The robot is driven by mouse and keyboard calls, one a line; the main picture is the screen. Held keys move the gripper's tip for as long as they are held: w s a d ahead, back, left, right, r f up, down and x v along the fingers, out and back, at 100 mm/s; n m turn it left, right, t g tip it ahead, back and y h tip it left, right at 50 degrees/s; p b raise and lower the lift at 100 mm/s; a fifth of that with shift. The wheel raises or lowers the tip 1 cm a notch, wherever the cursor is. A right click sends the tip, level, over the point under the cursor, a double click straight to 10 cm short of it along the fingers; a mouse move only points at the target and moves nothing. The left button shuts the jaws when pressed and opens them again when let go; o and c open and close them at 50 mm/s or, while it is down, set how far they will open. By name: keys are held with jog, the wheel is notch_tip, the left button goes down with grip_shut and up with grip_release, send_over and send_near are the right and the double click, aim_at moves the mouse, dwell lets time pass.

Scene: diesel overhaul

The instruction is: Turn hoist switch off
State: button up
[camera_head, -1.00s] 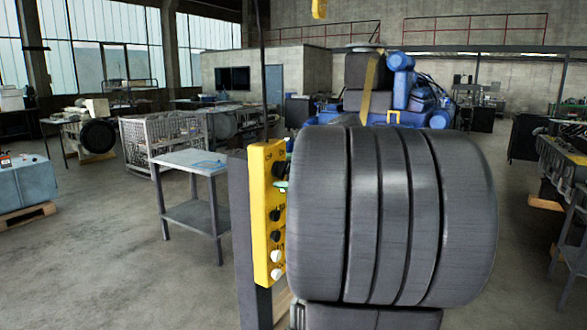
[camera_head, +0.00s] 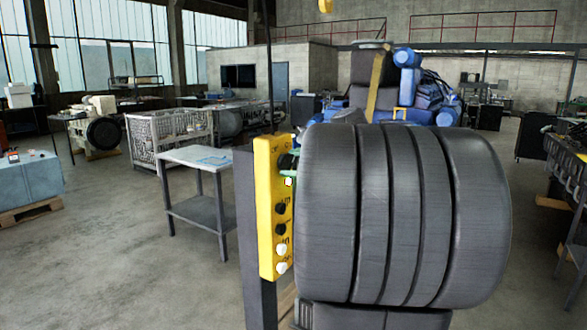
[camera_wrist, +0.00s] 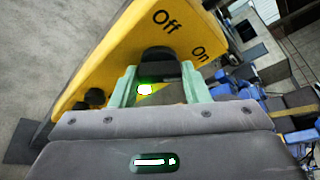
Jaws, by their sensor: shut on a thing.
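The yellow hoist control box (camera_head: 268,215) stands upright on a dark post, left of my large grey arm. In the wrist view the black hoist switch knob (camera_wrist: 157,54) sits on the yellow face, with "Off" and "On" printed near it. My gripper (camera_wrist: 158,75) has its two green fingers on either side of the knob's dark grip and is shut on it. In the head view my gripper (camera_head: 288,166) shows only as a bit of green at the top of the box; my arm hides most of it. Which label the knob points to is unclear.
Several black and white buttons (camera_head: 281,230) run down the box below the switch. A grey metal table (camera_head: 200,157) stands left of the post. A blue engine (camera_head: 405,105) is behind my arm. The floor at the left front is clear.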

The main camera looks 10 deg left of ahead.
jog(key=n+t+y+b, duration=0.1)
jog(key=n+b, duration=0.4)
jog(key=b, duration=0.5)
jog(key=f+n+t+y+b, duration=0.1)
jog(key=n+b, duration=0.4)
jog(key=b, duration=0.5)
jog(key=n+t+y+b, duration=0.1)
jog(key=n+b, duration=0.4)
jog(key=b, duration=0.5)
jog(key=shift+f+t+y+b, duration=0.3)
jog(key=shift+y+b, duration=0.1)
jog(key=shift+y, duration=0.2)
jog(key=shift+r+n+b, duration=0.15)
jog(key=shift+n+b, duration=0.3)
jog(key=shift+n, duration=0.05)
jog(key=shift+r+n+y, duration=0.15)
jog(key=shift+n+y, duration=0.15)
jog(key=shift+y, duration=0.1)
jog(key=o, duration=1)
jog(key=shift+d, duration=0.1)
jog(key=b+v, duration=0.1)
jog(key=v, duration=1.2)
jog(key=shift+s+d, duration=0.25)
jog(key=shift+d, duration=0.05)
